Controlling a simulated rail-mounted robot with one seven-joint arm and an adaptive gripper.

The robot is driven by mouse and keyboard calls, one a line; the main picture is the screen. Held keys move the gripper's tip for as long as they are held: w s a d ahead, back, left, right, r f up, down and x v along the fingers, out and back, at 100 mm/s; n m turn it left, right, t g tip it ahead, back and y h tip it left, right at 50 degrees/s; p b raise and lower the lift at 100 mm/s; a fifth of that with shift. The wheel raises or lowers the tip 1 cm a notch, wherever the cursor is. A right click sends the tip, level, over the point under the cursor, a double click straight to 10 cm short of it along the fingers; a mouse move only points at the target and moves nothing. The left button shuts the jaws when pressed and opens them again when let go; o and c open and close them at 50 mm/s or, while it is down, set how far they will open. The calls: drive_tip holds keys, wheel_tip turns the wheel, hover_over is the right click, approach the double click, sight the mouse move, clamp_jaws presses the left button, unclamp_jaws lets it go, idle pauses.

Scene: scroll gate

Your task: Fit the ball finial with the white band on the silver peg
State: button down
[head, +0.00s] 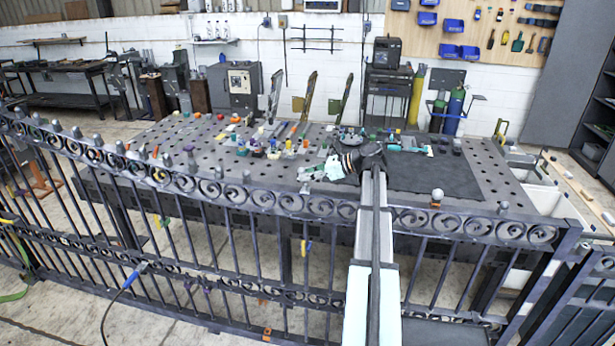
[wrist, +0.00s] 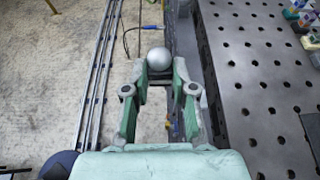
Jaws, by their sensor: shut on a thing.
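My gripper (wrist: 160,78) is shut on a silver ball finial (wrist: 159,58), which sits between the fingertips. No white band shows on it from this angle. In the head view my gripper (head: 324,170) is pale green and reaches left from the dark wrist, just behind and above the gate's top rail (head: 330,205). The held ball cannot be told clearly there. Another ball finial (head: 437,194) with an orange band stands upright on the top rail to the right of my arm. I cannot make out which peg is silver.
The gate runs across the front, with several small finials (head: 190,156) along its left top rail. Behind it a perforated steel table (wrist: 245,80) holds many small coloured parts and a dark mat (head: 435,178). My arm hides part of the gate.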

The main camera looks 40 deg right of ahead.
drive_tip(key=b, duration=0.3)
hover_over(312, 191)
drive_tip(key=shift+a+f, duration=0.2)
drive_tip(key=shift+f, duration=0.5)
idle(0.8)
drive_tip(key=shift+f, duration=0.45)
drive_tip(key=shift+f+b, duration=0.8)
drive_tip(key=shift+b, duration=0.05)
drive_tip(key=shift+f, duration=1.7)
idle(0.7)
drive_tip(key=c, duration=0.9)
unclamp_jaws()
drive_tip(key=shift+o, duration=0.2)
drive_tip(key=shift+s+d, duration=0.1)
drive_tip(key=v, duration=1.1)
drive_tip(key=shift+s+d+r, duration=0.1)
drive_tip(key=shift+s+d, duration=0.15)
drive_tip(key=shift+s, duration=0.05)
